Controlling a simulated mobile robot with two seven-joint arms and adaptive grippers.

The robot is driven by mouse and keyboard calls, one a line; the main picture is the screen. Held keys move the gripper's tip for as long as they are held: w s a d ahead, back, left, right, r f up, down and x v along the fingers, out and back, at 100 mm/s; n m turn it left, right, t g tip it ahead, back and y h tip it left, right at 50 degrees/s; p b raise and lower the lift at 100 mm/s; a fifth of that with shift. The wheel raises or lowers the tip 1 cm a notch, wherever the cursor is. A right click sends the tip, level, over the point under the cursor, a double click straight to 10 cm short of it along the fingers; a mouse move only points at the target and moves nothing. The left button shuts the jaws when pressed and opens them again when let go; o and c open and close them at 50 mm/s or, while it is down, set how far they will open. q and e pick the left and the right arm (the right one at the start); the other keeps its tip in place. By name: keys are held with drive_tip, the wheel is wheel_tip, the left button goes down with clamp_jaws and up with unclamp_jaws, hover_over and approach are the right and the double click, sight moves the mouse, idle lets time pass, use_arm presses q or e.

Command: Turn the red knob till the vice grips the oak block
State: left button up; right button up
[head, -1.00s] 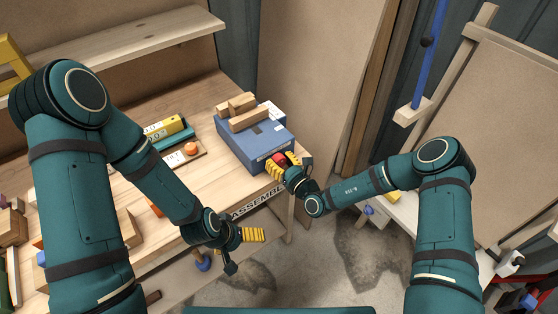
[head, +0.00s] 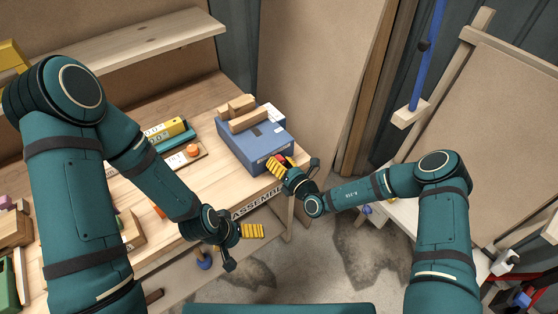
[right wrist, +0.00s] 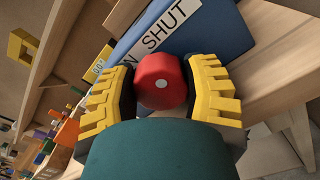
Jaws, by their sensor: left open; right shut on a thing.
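The vice is a blue box (head: 256,150) on the workbench with pale wooden pieces on top. A long bar (head: 248,121) lies along its near side, with smaller blocks (head: 237,104) behind it. Which piece is the oak block, and whether it is gripped, I cannot tell. The red knob (right wrist: 162,82) is on the box's front, beside the label reading "SHUT" (right wrist: 165,27). My right gripper (head: 279,166) is shut on the knob, one yellow finger on each side. My left gripper (head: 252,231) is open and empty in front of the bench edge.
A board with an orange knob (head: 193,150) and yellow and teal binders (head: 168,132) lie left of the box. A bench sign (head: 257,203) is on the front edge. Open floor (head: 335,260) lies before the bench; a panel (head: 515,140) leans at right.

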drive_tip(key=shift+m, duration=0.4)
drive_tip(key=o, duration=1.2)
drive_tip(key=shift+s+d, duration=0.1)
drive_tip(key=shift+s+d+f, duration=0.15)
drive_tip(key=shift+s+d, duration=0.2)
drive_tip(key=shift+s, duration=0.05)
drive_tip(key=shift+r+v, duration=0.2)
drive_tip(key=shift+v, duration=3.15)
drive_tip(key=shift+s+a, duration=0.1)
